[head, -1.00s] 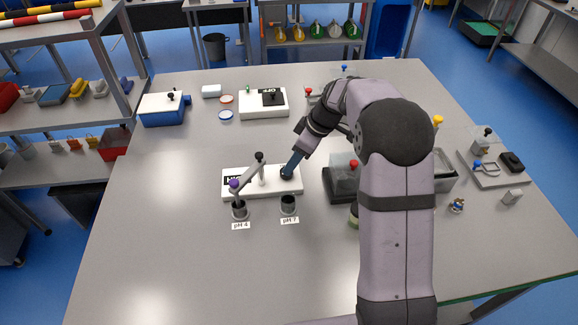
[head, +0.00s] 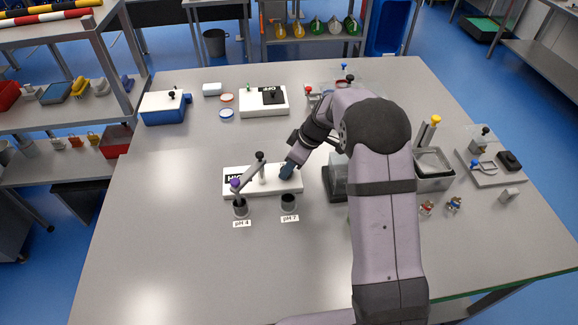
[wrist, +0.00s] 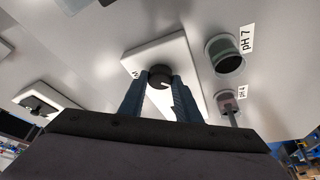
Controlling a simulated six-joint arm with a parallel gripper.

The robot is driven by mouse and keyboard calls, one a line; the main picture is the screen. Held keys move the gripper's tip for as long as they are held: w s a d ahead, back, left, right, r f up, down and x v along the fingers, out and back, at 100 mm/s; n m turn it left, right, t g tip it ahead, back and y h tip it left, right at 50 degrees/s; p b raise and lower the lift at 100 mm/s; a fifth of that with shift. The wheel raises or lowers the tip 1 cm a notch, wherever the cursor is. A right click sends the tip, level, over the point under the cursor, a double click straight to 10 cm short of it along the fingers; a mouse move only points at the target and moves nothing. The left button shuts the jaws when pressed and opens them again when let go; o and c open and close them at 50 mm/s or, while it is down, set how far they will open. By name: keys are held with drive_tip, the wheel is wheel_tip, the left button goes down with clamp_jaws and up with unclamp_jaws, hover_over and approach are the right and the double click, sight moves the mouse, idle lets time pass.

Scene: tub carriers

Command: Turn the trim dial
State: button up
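The trim dial (wrist: 160,77) is a round black knob with a white pointer mark, on a white instrument box. In the wrist view it sits between the two blue fingers of my gripper (wrist: 160,88), which touch its sides. In the head view my gripper (head: 287,171) reaches down onto the right end of the white box (head: 240,188) and hides the dial.
A jointed probe arm (head: 250,172) with a purple cap stands left of my gripper, over the pH 4 cup (head: 240,211). The pH 7 cup (head: 289,202) stands in front of the box. A grey block (head: 336,178) is close on the right. The front left table is clear.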

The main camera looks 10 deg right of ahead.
drive_tip(key=shift+m+b, duration=0.35)
drive_tip(key=shift+m, duration=0.05)
drive_tip(key=m, duration=0.1)
drive_tip(key=m+t+b, duration=0.1)
drive_tip(key=shift+s+a+m+h, duration=0.15)
drive_tip(key=shift+m+h, duration=0.25)
drive_tip(key=m, duration=0.1)
drive_tip(key=m+h+p, duration=0.1)
drive_tip(key=m, duration=0.1)
drive_tip(key=shift+a+r+t, duration=0.1)
drive_tip(key=shift+r+t, duration=0.1)
drive_tip(key=shift+t, duration=0.2)
drive_tip(key=m+h+p, duration=0.1)
drive_tip(key=m+p, duration=0.1)
drive_tip(key=shift+a+f+m, duration=0.1)
drive_tip(key=shift+m, duration=0.3)
drive_tip(key=shift+f+m+h+b, duration=0.2)
drive_tip(key=shift+m+h+b, duration=0.45)
drive_tip(key=shift+m, duration=0.55)
drive_tip(key=shift+a+m+b, duration=0.1)
drive_tip(key=shift+m+b, duration=0.4)
drive_tip(key=shift+b, duration=0.25)
drive_tip(key=shift+r, duration=0.1)
drive_tip(key=shift+m, duration=0.3)
